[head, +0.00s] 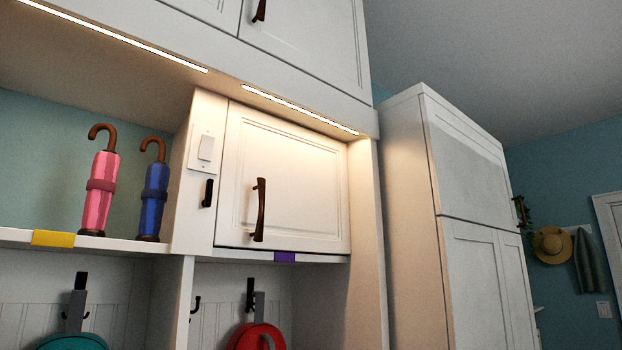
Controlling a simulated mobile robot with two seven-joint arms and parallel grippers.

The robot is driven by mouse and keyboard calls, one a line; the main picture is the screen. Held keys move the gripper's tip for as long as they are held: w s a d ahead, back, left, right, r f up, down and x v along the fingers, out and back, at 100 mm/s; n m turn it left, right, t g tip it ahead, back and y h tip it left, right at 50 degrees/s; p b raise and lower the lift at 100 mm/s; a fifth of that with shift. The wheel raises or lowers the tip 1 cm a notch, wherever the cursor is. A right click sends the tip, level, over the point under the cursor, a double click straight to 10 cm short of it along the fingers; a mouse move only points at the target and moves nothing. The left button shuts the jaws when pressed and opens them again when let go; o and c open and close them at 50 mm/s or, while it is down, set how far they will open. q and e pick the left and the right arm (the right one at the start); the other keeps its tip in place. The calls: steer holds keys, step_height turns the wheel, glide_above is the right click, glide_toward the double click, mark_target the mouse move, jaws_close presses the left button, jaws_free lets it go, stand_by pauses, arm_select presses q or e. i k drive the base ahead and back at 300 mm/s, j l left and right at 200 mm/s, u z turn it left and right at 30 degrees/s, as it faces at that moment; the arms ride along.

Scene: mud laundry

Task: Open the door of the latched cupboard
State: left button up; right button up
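A white cupboard door (285,185) with a dark brown vertical handle (259,210) is in the middle of the head view, under a lit strip. It looks shut. The handle is near the door's left edge. On the panel to its left are a small black vertical piece (208,193) and, above it, a white switch plate (205,148). I cannot tell which of these, if any, is the latch. Neither of my grippers is in view.
A pink umbrella (101,190) and a blue umbrella (153,195) stand on the open shelf (110,243) at left. Below are hooks with a teal item (73,341) and a red item (257,338). A tall white cabinet (410,200) stands to the right.

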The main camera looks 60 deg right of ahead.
mark_target(282, 185)
steer(key=k+z, duration=0.15)
steer(key=z, duration=0.15)
steer(key=k+z, duration=0.15)
steer(key=z, duration=1.15)
